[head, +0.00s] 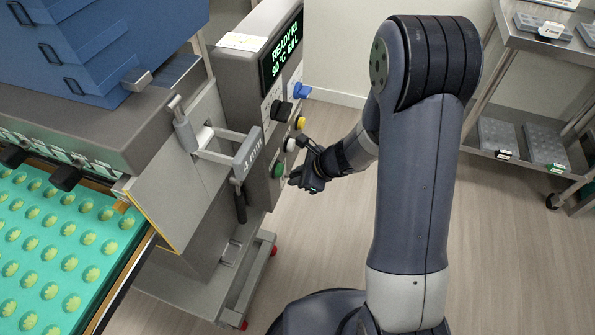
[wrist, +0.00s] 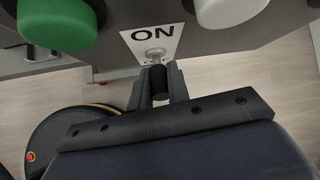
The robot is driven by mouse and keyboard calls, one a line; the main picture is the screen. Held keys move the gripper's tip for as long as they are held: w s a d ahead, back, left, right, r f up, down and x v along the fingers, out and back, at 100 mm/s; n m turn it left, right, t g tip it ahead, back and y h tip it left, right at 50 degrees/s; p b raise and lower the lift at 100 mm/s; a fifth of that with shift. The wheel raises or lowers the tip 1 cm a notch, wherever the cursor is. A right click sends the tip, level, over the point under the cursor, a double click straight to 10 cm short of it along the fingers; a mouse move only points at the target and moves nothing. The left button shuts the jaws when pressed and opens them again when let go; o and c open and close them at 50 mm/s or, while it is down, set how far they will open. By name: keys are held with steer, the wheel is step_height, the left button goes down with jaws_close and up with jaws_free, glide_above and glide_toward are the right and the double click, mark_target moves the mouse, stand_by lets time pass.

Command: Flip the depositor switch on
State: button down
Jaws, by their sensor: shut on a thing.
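The depositor (head: 235,85) stands at the left in the head view, its grey control panel facing right toward my arm. The depositor switch (wrist: 157,78) shows in the wrist view as a dark lever on a metal collar, just below a white label (wrist: 141,42) reading ON. My gripper (wrist: 159,88) is shut on the switch lever, with a finger on each side of it. In the head view my gripper (head: 303,178) is at the lower part of the panel and hides the switch. Which way the lever is thrown I cannot tell.
A green button (wrist: 57,22) and a white button (wrist: 226,8) flank the switch closely. Higher on the panel are a yellow button (head: 300,122), a black knob (head: 281,111), a blue knob (head: 302,91) and a lit display (head: 281,52) reading READY. Open floor lies right of the panel.

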stand_by(0.4)
steer(key=c, duration=1.3)
jaws_free()
steer(key=shift+c, duration=0.2)
steer(key=p+v, duration=0.3)
steer(key=v, duration=0.7)
steer(key=shift+d+r, duration=0.2)
steer(key=shift+r, duration=0.1)
steer(key=b+x, duration=0.3)
steer(key=x, duration=0.8)
steer(key=shift+s, duration=0.15)
steer(key=shift+d+b, duration=0.1)
steer(key=shift+b, duration=0.25)
